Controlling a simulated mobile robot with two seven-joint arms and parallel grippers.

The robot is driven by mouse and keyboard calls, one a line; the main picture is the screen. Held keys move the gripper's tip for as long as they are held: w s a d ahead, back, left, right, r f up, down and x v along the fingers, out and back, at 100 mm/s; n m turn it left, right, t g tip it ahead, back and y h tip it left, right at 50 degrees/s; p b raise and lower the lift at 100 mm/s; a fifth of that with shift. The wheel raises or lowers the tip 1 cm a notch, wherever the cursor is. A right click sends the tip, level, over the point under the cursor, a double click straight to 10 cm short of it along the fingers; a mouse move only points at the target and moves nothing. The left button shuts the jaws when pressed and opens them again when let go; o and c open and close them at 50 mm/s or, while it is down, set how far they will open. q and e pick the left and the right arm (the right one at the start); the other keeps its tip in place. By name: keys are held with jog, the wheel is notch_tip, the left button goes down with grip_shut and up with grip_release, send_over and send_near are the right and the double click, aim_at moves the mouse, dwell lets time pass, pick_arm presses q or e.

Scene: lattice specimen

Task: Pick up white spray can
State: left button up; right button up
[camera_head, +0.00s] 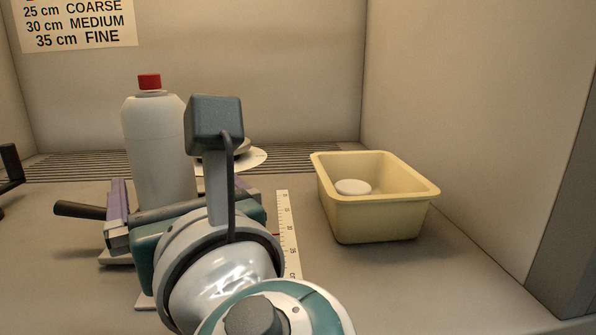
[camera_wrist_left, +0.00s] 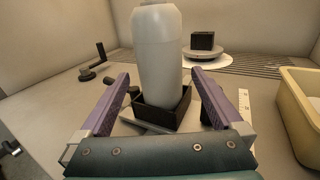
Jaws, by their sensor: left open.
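The white spray can (camera_head: 156,140) with a red cap (camera_head: 149,82) stands upright at the left of the bench in the head view. In the left wrist view the can (camera_wrist_left: 158,50) stands in a low black square holder (camera_wrist_left: 163,115), its top cut off by the frame. My left gripper (camera_head: 180,200) is open, with its purple fingers low down on either side of the can. In the left wrist view the left gripper (camera_wrist_left: 160,82) shows clear gaps between each finger and the can. My arm hides the can's lower part in the head view. My right gripper is not in view.
A yellow tub (camera_head: 378,222) with a white round piece (camera_head: 353,187) inside stands to the right. A paper scale (camera_head: 288,230) lies between. A dark block (camera_wrist_left: 203,41) sits on a round pan behind. Walls enclose the bench; a slotted grille (camera_head: 300,158) runs along the back.

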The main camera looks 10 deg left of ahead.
aim_at(161, 164)
pick_arm(q)
jog(key=x, duration=0.2)
jog(key=shift+w+a, duration=0.25)
jog(key=shift+w, duration=0.1)
jog(key=x, duration=0.2)
jog(key=b+x, duration=0.1)
jog(key=x, duration=0.3)
jog(key=shift+s+f, duration=0.1)
jog(key=shift+f, duration=0.2)
jog(key=c, duration=1.3)
